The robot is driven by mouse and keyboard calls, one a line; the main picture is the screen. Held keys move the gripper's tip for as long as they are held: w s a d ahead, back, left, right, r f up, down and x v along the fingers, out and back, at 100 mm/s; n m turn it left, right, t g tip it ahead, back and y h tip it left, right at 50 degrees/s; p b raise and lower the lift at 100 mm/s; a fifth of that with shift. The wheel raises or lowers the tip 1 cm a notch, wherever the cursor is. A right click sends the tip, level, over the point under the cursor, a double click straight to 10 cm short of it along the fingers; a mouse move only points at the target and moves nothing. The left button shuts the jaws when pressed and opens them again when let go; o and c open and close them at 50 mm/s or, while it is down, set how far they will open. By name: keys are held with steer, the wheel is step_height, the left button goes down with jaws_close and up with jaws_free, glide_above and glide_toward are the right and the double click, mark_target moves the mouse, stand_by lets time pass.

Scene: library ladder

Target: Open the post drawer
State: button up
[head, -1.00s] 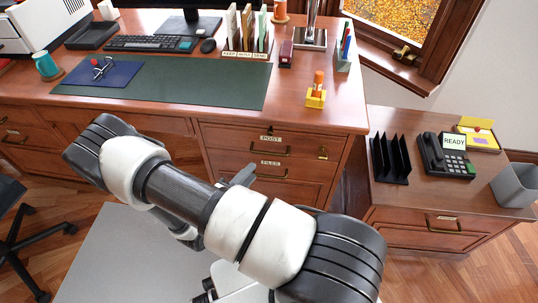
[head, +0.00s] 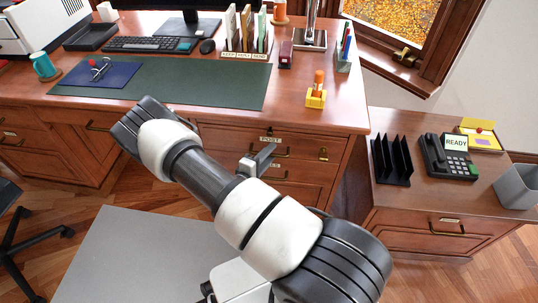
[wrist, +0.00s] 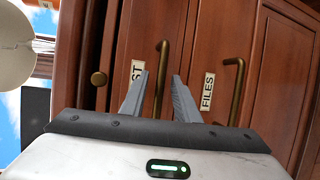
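The post drawer (head: 300,142) is the upper drawer on the right side of the wooden desk, with a POST label (head: 269,139) and a brass handle (wrist: 161,60). Its front looks flush with the desk. My gripper (wrist: 158,97) is open in the wrist view, one finger on each side of the post handle. Whether the fingers touch the handle I cannot tell. In the head view my gripper (head: 262,160) is at the post handle, partly hidden by my arm.
The files drawer (wrist: 222,105) with its own brass handle (wrist: 238,85) lies just below the post drawer. A side cabinet (head: 425,235) with a phone (head: 447,158) stands to the right. An office chair (head: 22,225) is at the left. Floor shows in front of the desk.

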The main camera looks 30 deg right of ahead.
jaws_close()
steer(key=s+a+p, duration=0.1)
steer(key=s+a, duration=0.7)
steer(key=s, duration=0.3)
steer(key=s+a, duration=0.8)
steer(key=s, duration=0.4)
steer(key=shift+s+p, duration=0.3)
steer(key=shift+p, duration=0.05)
jaws_free()
steer(key=shift+a, duration=0.1)
